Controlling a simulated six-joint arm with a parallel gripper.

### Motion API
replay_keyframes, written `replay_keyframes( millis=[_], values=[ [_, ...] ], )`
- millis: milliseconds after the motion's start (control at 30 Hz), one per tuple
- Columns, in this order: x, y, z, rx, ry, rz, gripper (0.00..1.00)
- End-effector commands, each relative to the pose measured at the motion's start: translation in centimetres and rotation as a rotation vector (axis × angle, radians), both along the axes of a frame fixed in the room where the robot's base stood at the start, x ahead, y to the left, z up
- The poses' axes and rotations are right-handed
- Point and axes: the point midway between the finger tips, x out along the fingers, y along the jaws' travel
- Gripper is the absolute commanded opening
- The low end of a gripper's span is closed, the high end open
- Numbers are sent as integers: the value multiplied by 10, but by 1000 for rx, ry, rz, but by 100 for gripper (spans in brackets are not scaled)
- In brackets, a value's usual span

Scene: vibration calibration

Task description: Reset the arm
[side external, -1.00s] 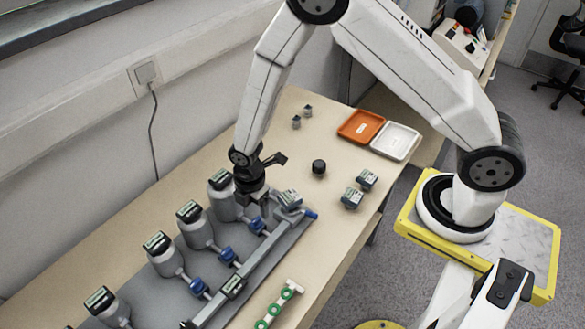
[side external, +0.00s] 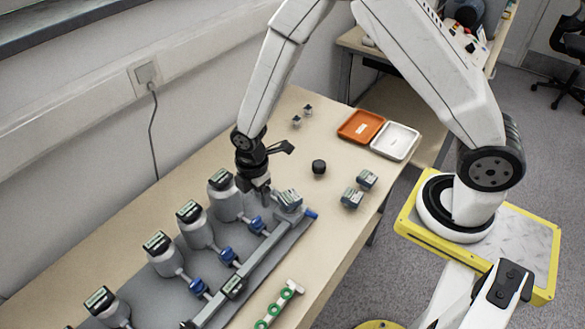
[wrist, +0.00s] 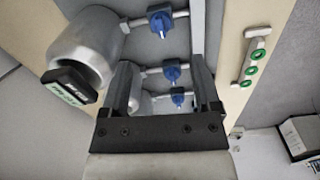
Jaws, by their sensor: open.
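My gripper (side external: 262,192) is open, pointing down above the far end of the grey rig (side external: 150,299), beside the farthest silver cylinder (side external: 225,200). In the wrist view my gripper (wrist: 160,80) has its two fingers spread apart, over the pipes with blue valves. The silver cylinder (wrist: 88,48) with a black and green-white labelled top lies left of the fingers. Nothing shows clasped between the fingers, though the cylinder and valve behind them are partly covered.
Several silver cylinders stand in a row on the rig. Blue valves (side external: 227,256) sit beside them. Small display boxes (side external: 352,198), a black knob (side external: 319,167), an orange tray (side external: 361,126) and a white tray (side external: 395,141) are on the table. A green-ringed strip (side external: 280,305) lies near the front edge.

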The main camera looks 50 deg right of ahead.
Motion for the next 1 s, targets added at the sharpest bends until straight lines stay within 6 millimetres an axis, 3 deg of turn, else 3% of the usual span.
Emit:
replay_keyframes(
  millis=[267,600,1000],
  values=[
    [-13,-28,49,25,-54,-362,80],
    [-49,-65,104,84,-119,-894,80],
    [-95,-93,138,166,-170,-1400,80]
  ],
)
